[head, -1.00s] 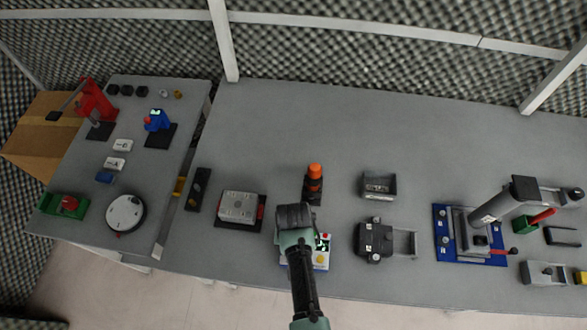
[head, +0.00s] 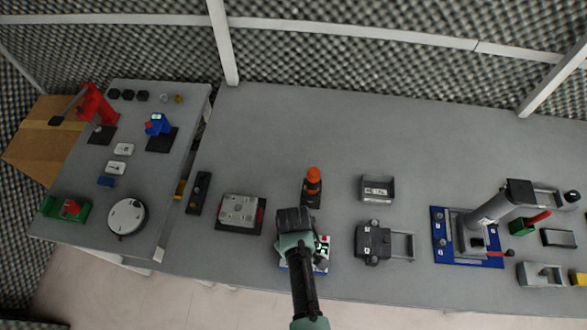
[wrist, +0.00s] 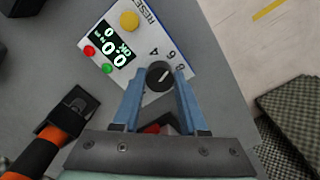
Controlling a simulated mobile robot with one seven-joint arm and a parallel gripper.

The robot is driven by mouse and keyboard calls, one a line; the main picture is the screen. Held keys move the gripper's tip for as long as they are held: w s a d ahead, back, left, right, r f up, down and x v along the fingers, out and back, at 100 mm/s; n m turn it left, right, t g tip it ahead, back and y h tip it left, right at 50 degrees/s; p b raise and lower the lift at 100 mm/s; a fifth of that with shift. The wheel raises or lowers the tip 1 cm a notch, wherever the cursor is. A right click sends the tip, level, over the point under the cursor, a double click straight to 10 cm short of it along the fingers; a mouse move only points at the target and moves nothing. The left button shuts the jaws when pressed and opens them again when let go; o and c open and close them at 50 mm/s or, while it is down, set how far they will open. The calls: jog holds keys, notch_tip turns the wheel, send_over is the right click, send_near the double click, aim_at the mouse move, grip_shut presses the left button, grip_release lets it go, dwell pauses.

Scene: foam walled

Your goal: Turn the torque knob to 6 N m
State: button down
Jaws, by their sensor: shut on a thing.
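The torque knob (wrist: 160,76) is a round black dial with a white mark on a white and blue tester box (wrist: 140,48). The numbers 4, 6 and 8 are around its far side. The white mark slants up and right, roughly toward 6 or 8; I cannot tell exactly which. The green display (wrist: 115,50) reads 0.0. My gripper (wrist: 161,82) is shut on the knob, a blue finger on each side. In the head view my gripper (head: 294,222) covers part of the tester box (head: 322,258) and hides the knob.
An orange-topped black device (head: 312,185) stands behind the box. A grey block on a dark plate (head: 240,211) is to the left, and a black fixture (head: 373,242) to the right. The bench's front edge is close. The back of the bench (head: 400,125) is clear.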

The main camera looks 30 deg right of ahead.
jog(key=shift+n, duration=0.4)
jog(key=shift+c, duration=2.2)
grip_release()
notch_tip(320, 180, up, 13)
jog(key=shift+b, duration=0.45)
